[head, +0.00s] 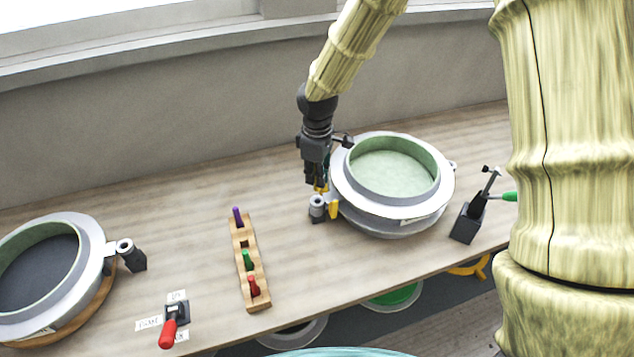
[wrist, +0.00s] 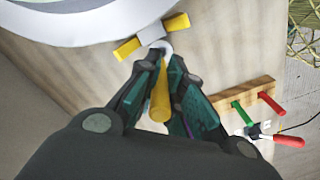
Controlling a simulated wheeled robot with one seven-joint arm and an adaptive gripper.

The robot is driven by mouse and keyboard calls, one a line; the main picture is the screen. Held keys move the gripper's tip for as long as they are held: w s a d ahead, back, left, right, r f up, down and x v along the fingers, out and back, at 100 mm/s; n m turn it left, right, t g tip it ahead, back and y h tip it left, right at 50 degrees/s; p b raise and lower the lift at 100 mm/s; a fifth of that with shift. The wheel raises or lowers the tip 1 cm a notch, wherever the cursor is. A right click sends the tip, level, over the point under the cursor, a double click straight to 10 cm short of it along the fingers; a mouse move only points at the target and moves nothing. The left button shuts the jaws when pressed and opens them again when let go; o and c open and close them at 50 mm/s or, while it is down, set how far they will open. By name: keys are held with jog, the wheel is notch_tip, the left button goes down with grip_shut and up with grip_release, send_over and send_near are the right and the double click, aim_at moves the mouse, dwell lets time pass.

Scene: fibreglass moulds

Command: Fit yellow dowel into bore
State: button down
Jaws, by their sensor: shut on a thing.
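My gripper (head: 319,186) is shut on the yellow dowel (wrist: 160,97), which lies between the fingers in the wrist view. In the head view only a little yellow shows at the fingertips, just above a grey bore collar (head: 317,201). The collar stands on a dark block at the left side of the right-hand round mould (head: 347,205). In the wrist view the dowel's far end is close to the pale collar rim (wrist: 163,44). I cannot tell whether the end is inside the bore. My gripper (wrist: 162,62) hides part of the collar there.
Yellow pieces (wrist: 127,48) flank the mould's lug. A wooden rack (head: 260,297) holds purple, green and red dowels and has one empty hole. Another mould (head: 92,272) with its own collar (head: 125,246) stands left.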

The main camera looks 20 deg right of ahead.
aim_at(317, 190)
jog(key=shift+f+p, duration=0.55)
jog(key=shift+f, duration=1.1)
jog(key=shift+f, duration=0.65)
jog(key=c, duration=1.5)
grip_release()
jog(key=shift+c, duration=0.2)
jog(key=shift+r, duration=0.1)
notch_tip(317, 190, up, 13)
jog(key=shift+r+b, duration=0.1)
jog(key=shift+b, duration=1.1)
